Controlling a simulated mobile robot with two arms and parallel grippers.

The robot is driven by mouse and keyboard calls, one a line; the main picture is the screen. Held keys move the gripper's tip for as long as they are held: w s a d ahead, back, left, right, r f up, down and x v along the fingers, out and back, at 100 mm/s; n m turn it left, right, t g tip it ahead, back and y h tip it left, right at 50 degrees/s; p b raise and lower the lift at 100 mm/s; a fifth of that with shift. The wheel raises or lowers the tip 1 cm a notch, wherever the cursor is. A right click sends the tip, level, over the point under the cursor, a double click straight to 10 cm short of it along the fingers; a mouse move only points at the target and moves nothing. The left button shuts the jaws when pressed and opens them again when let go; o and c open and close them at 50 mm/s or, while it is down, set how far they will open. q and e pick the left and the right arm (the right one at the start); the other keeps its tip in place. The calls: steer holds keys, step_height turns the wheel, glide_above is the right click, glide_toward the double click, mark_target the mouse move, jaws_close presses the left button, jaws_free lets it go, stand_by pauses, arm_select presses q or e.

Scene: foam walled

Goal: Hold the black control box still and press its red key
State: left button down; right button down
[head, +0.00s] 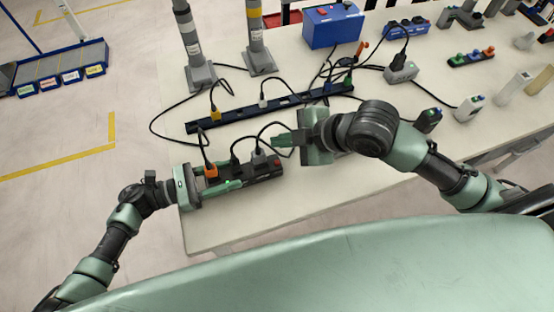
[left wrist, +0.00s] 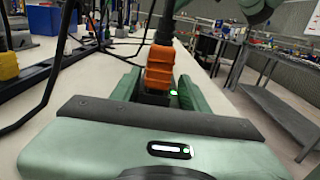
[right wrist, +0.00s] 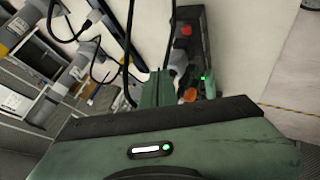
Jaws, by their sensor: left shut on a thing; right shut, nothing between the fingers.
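The black control box (head: 262,174) lies near the table's front left edge, with an orange plug (head: 210,171) and dark plugs in its top. Its red key (head: 277,161) is at the right end; in the right wrist view the red key (right wrist: 186,30) is also clear. My left gripper (head: 222,180) is shut on the box's left part, a finger along each long side. In the left wrist view the orange plug (left wrist: 160,68) hides most of the box. My right gripper (head: 277,142) is shut and empty, behind the box near the red-key end, apart from the key.
A long black power strip (head: 270,107) with cables lies behind the box. Two grey posts (head: 200,73) and a blue case (head: 333,25) stand at the back. Cables loop between strip and box near my right gripper. The table's front right (head: 340,185) is clear.

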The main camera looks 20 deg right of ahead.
steer(key=shift+f, duration=2.95)
steer(key=shift+f, duration=0.15)
steer(key=shift+f, duration=0.3)
steer(key=shift+f, duration=0.5)
stand_by(0.4)
steer(key=shift+r, duration=0.95)
step_height(320, 180, up, 5)
stand_by(0.3)
